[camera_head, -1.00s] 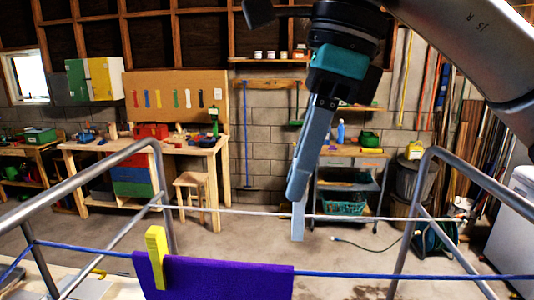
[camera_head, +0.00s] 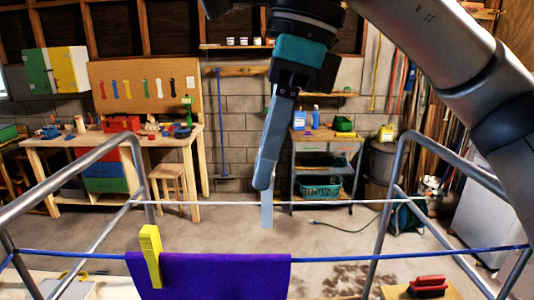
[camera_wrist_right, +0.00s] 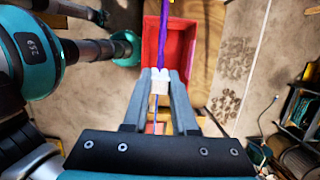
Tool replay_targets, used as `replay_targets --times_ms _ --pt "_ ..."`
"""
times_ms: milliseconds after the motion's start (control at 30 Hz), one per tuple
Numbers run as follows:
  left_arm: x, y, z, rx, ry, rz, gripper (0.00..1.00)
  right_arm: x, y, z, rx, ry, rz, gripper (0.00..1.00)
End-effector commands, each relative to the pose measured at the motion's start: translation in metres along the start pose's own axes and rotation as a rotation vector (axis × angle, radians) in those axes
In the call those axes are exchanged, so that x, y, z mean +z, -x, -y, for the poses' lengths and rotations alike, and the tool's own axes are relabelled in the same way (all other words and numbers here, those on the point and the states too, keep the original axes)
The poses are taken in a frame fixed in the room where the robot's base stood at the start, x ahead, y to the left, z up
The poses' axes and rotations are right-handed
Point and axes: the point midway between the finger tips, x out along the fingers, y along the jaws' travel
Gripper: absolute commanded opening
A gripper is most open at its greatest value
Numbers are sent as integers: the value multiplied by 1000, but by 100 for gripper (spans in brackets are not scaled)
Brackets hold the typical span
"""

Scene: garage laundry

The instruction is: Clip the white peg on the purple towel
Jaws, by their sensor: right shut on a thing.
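The purple towel (camera_head: 215,278) hangs over the blue line (camera_head: 400,254) of the drying rack, with a yellow peg (camera_head: 150,255) clipped near its left end. My right gripper (camera_head: 264,185) points down above the towel's right part, shut on the white peg (camera_head: 267,213). In the head view the peg's lower end is above the towel's top edge, apart from it in the picture. In the right wrist view, the white peg (camera_wrist_right: 158,84) sits between the fingers, lined up with the thin purple towel edge (camera_wrist_right: 164,35); contact cannot be told. My left gripper is not in view.
Grey rack rails (camera_head: 75,180) rise on both sides, and a white line (camera_head: 350,202) runs behind the blue one. A red brush (camera_head: 427,286) lies at the lower right. A red box (camera_wrist_right: 180,55) is below my right gripper in the wrist view.

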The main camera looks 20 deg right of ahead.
Motion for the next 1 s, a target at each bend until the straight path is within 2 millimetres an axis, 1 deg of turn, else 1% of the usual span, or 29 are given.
replay_targets --times_ms 33,1000 --pt "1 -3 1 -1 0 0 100 -1 -4 0 0 0 0 0" --pt "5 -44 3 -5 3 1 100 -13 -51 1 0 0 1 0"
